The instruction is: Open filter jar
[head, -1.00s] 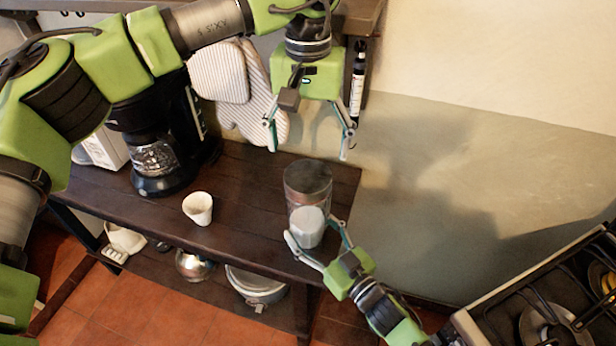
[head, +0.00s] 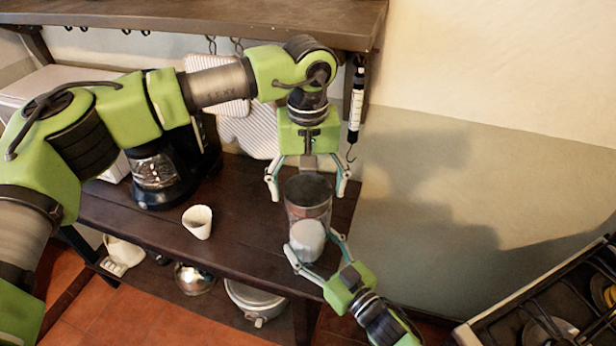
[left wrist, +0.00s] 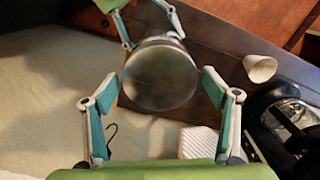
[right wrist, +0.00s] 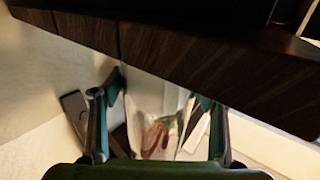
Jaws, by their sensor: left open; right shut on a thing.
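My right gripper (head: 312,245) is shut on the jar's body from the front right. In the right wrist view, part of the jar (right wrist: 157,132) shows between the fingers. My left gripper (head: 307,184) points down from above, open, with a finger on each side of the lid. The left wrist view shows the lid (left wrist: 160,75) between these spread fingers, with gaps on both sides.
A wooden shelf (head: 210,22) runs above. A stove (head: 545,310) is at the lower right.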

